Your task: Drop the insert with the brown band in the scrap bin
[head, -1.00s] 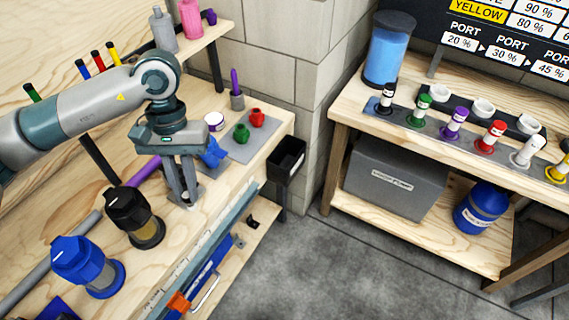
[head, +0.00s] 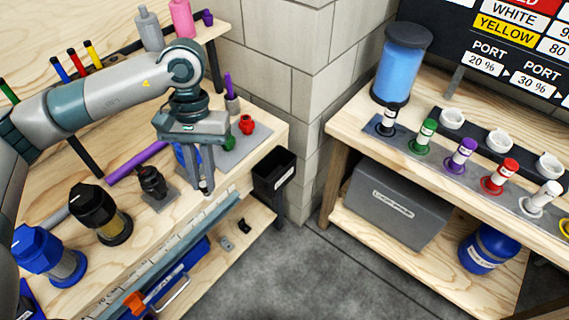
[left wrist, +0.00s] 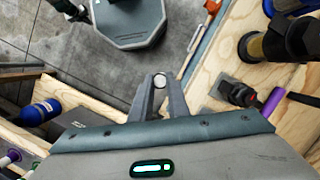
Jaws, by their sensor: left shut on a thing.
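My left gripper (head: 205,191) points down over the front edge of the left bench. It is shut on a small, pale, round-ended piece (left wrist: 160,80), seen between the fingertips in the left wrist view. I take this piece for the insert; its band is hidden, so I cannot tell the colour. A black open-topped box, which looks like the scrap bin (head: 273,178), hangs at the right end of the bench. The gripper is to the left of the bin and apart from it. My right gripper is not in view.
A black-topped filter (head: 95,208), a blue-topped filter (head: 40,252) and a small dark fitting (head: 153,183) stand on the bench left of the gripper. Red (head: 247,124) and green fittings stand behind it. A lower shelf (head: 250,215) holds tools.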

